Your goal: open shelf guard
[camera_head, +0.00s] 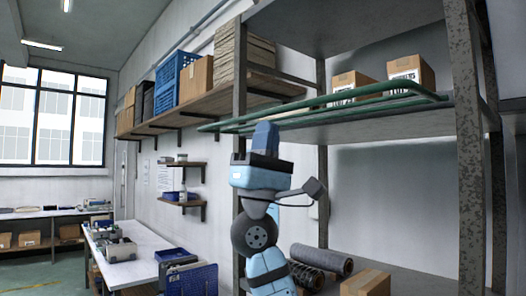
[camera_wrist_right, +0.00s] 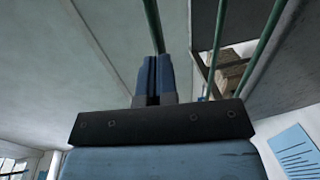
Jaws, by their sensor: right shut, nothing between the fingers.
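The shelf guard (camera_head: 330,108) is a frame of green bars in front of the middle shelf of the tall metal rack. It lies nearly flat and reaches left past the rack's front-left post. My right gripper (camera_head: 266,127) is raised from below, its blue fingers upright at the guard's bars. In the right wrist view the fingers (camera_wrist_right: 153,58) are shut together with nothing between them. A green bar of the guard (camera_wrist_right: 152,25) passes just beyond the fingertips there, and more bars run at the right. I cannot tell whether the fingers touch a bar. My left gripper is out of view.
Cardboard boxes (camera_head: 411,72) stand on the middle shelf behind the guard. Dark rolls (camera_head: 321,260) and a carton (camera_head: 366,282) lie on the lower shelf. The rack's front-right post (camera_head: 469,150) stands right of my arm. A wall shelf (camera_head: 215,93) with crates is at the left.

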